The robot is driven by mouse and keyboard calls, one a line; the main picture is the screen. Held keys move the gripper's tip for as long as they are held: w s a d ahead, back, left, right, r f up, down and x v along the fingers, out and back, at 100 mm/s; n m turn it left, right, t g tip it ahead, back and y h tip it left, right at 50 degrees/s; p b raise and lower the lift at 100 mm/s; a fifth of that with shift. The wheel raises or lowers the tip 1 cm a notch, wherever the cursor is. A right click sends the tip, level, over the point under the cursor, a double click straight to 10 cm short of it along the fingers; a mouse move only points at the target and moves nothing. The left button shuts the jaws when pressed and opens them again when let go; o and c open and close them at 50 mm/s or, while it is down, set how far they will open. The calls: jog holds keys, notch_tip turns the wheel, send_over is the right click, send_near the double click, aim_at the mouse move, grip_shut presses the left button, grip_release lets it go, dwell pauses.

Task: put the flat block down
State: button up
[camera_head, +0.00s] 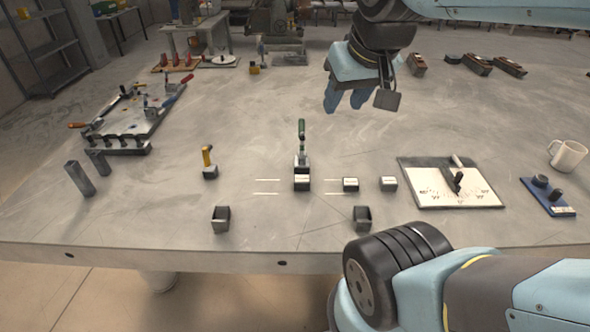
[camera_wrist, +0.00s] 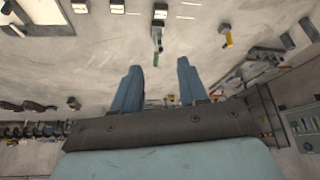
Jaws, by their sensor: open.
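My gripper (camera_head: 345,104) is open and empty, raised above the table behind the row of small blocks. In the wrist view its two blue fingers stand apart with bare table between them (camera_wrist: 160,68). Three small dark blocks with white tops lie on the table: a left one (camera_head: 302,183) in front of a green-handled upright tool (camera_head: 301,135), a middle one (camera_head: 351,185) and a right one (camera_head: 388,183). I cannot tell which of these is the flat block. None touches my gripper.
Two dark open holders (camera_head: 221,219) (camera_head: 362,217) stand near the front edge. A yellow-handled tool (camera_head: 208,160) stands left. A clamp fixture (camera_head: 130,117) lies at left.

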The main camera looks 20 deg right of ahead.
jog(key=shift+o, duration=1.4)
jog(key=shift+w, duration=0.2)
jog(key=shift+o, duration=1.3)
jog(key=w+n, duration=0.1)
jog(key=w+f+n+g, duration=0.1)
jog(key=w, duration=0.1)
jog(key=w+f+n+g+h, duration=0.1)
jog(key=w, duration=0.1)
jog(key=shift+w+a+f, duration=0.15)
jog(key=shift+a+f, duration=0.05)
jog(key=shift+a, duration=0.2)
jog(key=n+g+h, duration=0.3)
jog(key=n+g, duration=0.2)
jog(key=n, duration=0.6)
send_over(301, 178)
jog(key=w+a, duration=0.2)
jog(key=a, duration=0.4)
notch_tip(301, 178, down, 20)
jog(key=x, duration=0.8)
jog(key=d+x, duration=0.1)
jog(key=x, duration=0.4)
jog(key=shift+s+r, duration=0.15)
